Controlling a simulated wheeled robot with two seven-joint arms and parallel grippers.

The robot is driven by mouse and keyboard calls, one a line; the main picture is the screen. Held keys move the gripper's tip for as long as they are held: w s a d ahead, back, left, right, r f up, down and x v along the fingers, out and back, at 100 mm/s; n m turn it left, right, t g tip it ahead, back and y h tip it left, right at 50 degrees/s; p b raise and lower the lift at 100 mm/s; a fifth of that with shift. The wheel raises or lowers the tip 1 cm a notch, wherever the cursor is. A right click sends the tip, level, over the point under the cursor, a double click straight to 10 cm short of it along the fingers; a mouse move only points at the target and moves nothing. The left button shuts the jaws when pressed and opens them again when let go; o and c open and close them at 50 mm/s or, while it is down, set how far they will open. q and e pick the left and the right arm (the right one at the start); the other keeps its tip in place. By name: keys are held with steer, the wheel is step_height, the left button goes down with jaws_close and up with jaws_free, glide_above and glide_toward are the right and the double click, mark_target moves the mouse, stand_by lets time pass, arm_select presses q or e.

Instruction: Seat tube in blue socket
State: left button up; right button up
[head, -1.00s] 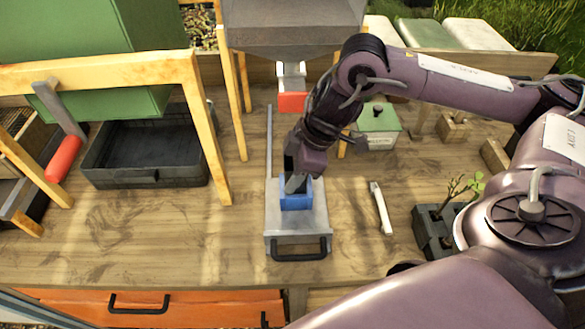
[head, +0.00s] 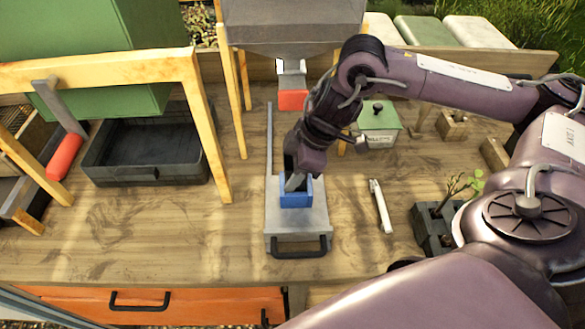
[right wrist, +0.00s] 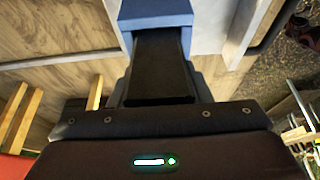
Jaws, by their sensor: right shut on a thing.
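The blue socket (head: 296,199) sits on a flat grey plate (head: 296,224) with a black handle at its front. My right gripper (head: 295,180) is shut and points down at the socket's opening. A short grey piece (head: 297,184), apparently the tube, shows tilted between the fingers and the socket; most of it is hidden. I cannot tell how deep it sits. In the right wrist view the socket (right wrist: 156,14) shows behind my dark finger, and the tube is hidden there. My left gripper is not in view.
A hopper (head: 293,30) with a red-orange spout (head: 292,100) stands behind the plate. A pale tool (head: 380,206) lies right of it, and a dark planter (head: 432,232) stands farther right. A green-lidded box (head: 379,125) is behind. The tabletop to the left is clear up to a wooden frame (head: 207,125).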

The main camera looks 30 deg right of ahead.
steer(key=shift+f, duration=0.2)
stand_by(0.7)
steer(key=o, duration=1)
step_height(320, 180, up, 9)
steer(key=p, duration=0.9)
steer(key=shift+p, duration=0.35)
